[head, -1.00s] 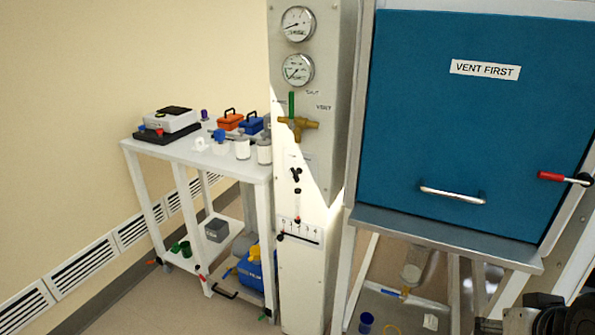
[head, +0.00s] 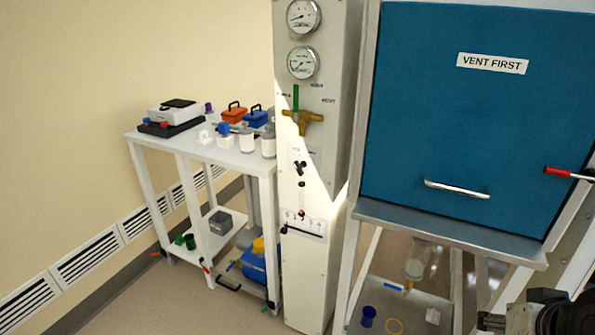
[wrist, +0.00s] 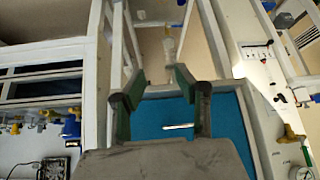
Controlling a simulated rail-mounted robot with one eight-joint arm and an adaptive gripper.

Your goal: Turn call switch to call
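A tall white panel column (head: 308,265) stands left of the blue glovebox front. It carries a small black knob (head: 299,168), a slider with a numbered scale (head: 303,225) and a brass valve (head: 303,121). The lettering beside the black knob is too small to read, so I cannot confirm which control is the call switch. The wrist view shows the column upside down at right, with the black knob (wrist: 279,97) and scale (wrist: 257,52). My gripper (wrist: 158,84) is open and empty, its fingers apart before the blue front and away from the panel controls.
The blue front (head: 470,110) reads VENT FIRST and has a silver handle (head: 457,189). A red-handled lever (head: 560,172) juts out at right. A white cart (head: 200,153) with boxes and jars stands left of the column. Two gauges (head: 303,62) sit above the valve.

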